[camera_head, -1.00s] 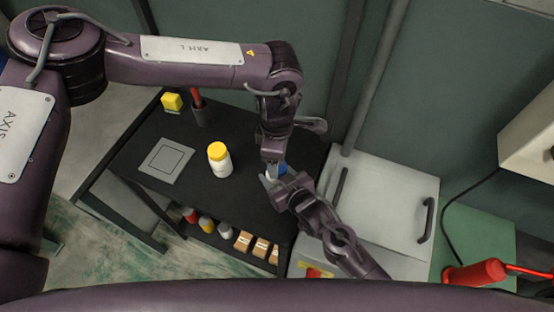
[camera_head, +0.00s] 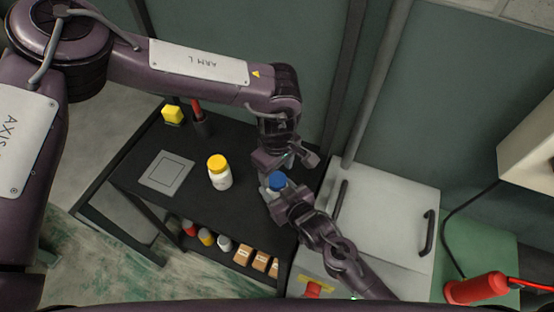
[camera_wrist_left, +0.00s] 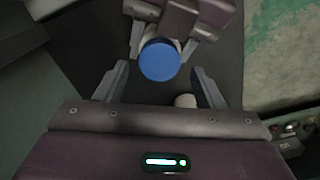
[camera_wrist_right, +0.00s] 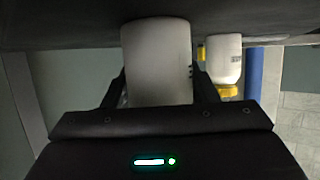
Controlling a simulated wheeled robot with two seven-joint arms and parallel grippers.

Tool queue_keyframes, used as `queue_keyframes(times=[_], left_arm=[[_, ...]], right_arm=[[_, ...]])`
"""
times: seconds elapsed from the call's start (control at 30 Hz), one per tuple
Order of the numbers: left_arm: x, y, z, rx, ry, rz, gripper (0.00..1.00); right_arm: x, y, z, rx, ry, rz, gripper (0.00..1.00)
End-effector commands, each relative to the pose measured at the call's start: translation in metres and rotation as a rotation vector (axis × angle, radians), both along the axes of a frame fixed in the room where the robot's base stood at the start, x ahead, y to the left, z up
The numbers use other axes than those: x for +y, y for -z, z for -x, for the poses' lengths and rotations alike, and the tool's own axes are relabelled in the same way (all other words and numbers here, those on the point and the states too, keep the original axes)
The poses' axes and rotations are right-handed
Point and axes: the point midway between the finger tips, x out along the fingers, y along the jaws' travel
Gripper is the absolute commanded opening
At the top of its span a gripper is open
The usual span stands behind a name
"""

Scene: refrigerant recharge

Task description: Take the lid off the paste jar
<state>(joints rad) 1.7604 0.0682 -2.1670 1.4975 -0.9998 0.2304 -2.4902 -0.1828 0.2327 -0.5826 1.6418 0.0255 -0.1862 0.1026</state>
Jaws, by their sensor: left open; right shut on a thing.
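The paste jar is white with a blue lid (camera_head: 277,180) and stands near the table's right end. The lid sits on top of the jar. My right gripper (camera_head: 279,199) is shut on the white jar body (camera_wrist_right: 156,62), which fills the gap between its fingers in the right wrist view. My left gripper (camera_head: 281,166) is open just above and behind the lid, apart from it. In the left wrist view the lid (camera_wrist_left: 160,62) shows beyond and between the open fingertips. Part of the jar body is hidden by the right gripper.
A white bottle with a yellow cap (camera_head: 220,173) stands left of the jar on the black table. A pale cabinet (camera_head: 383,205) with handles stands at the right.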

Motion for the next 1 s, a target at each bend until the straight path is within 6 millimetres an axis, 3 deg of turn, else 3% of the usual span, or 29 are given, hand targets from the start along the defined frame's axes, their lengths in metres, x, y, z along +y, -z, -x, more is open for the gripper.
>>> queue_keyframes(times=[0.2,0.57,0.9,1.0], left_arm=[[0.000,0.023,0.000,0.000,-0.002,0.000,0.63],[0.000,0.028,0.000,-0.001,-0.002,0.001,0.61],[0.000,0.028,0.000,-0.001,-0.002,0.001,0.17],[0.000,0.028,0.000,-0.001,-0.017,0.001,0.17]], right_arm=[[0.000,0.000,0.000,-0.001,0.001,0.000,0.00],[0.000,0.000,0.000,-0.001,0.001,0.000,0.00],[0.000,0.000,0.000,0.000,0.000,0.000,0.00],[0.000,0.000,0.000,0.000,0.000,0.000,0.00]])
